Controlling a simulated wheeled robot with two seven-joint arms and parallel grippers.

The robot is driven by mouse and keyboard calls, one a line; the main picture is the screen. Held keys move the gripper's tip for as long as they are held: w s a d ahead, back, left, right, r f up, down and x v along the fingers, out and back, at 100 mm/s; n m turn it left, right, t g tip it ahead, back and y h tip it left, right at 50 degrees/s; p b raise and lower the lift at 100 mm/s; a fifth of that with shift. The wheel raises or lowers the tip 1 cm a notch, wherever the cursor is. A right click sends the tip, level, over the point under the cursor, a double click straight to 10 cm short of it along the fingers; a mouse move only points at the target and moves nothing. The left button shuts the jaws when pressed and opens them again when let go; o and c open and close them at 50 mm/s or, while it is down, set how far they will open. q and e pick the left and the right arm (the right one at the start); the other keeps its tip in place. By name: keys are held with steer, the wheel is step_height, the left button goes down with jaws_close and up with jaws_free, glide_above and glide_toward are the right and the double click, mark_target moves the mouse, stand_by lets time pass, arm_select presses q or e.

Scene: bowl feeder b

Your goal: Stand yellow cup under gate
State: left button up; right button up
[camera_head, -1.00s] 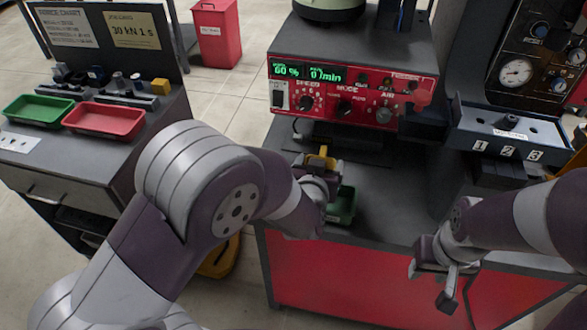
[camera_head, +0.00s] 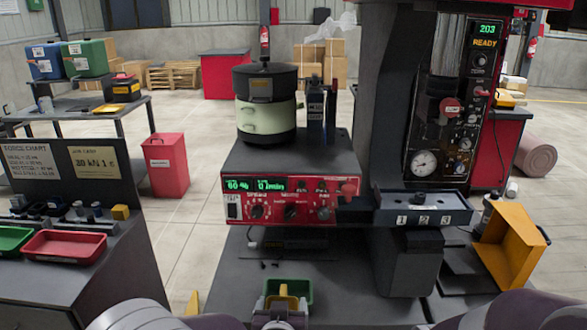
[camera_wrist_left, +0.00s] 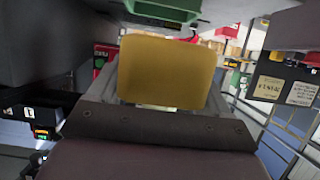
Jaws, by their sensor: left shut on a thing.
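The yellow cup (camera_wrist_left: 160,72) fills the middle of the left wrist view, between my left gripper's fingers. In the head view only a small part of the yellow cup (camera_head: 284,291) shows low in the middle. My left gripper (camera_head: 281,303) is shut on it, in front of the green tray (camera_head: 301,288) on the dark bench. The cup's base is hidden, so I cannot tell whether it touches anything. I cannot pick out the gate for certain. The bowl feeder (camera_head: 265,118) stands on the red control box (camera_head: 292,189). My right gripper is out of view.
A dark rack marked 1, 2, 3 (camera_head: 425,217) and an open orange-yellow panel (camera_head: 510,245) stand to the right. The side bench at left holds a red tray (camera_head: 64,259). Dark bench top shows below the control box. Small dark bits (camera_head: 270,264) lie there.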

arm_select(q)
steer(key=r, duration=0.2)
steer(key=shift+s+d+r, duration=0.2)
steer(key=shift+s+r, duration=0.15)
steer(key=shift+s, duration=0.05)
steer(key=shift+w+a+f+m+h+p, duration=0.1)
steer(key=shift+w+f+m+h+p, duration=0.2)
steer(key=shift+w, duration=0.25)
steer(key=shift+w+a+f+m+h+p, duration=0.1)
steer(key=shift+w+f+m+h+p, duration=0.15)
steer(key=shift+w, duration=0.3)
steer(key=s+a+f+p, duration=0.3)
steer(key=a+f, duration=0.2)
steer(key=a, duration=0.3)
steer(key=s+a+f+n+y+p, duration=0.1)
steer(key=s+a+f+p, duration=0.1)
steer(key=a+f, duration=0.4)
steer(key=shift+s+a+f+p, duration=0.15)
steer(key=shift+s+a+p, duration=0.25)
steer(key=shift+a+p, duration=0.6)
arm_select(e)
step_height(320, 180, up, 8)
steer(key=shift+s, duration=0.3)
arm_select(q)
steer(key=shift+a+n+y, duration=0.25)
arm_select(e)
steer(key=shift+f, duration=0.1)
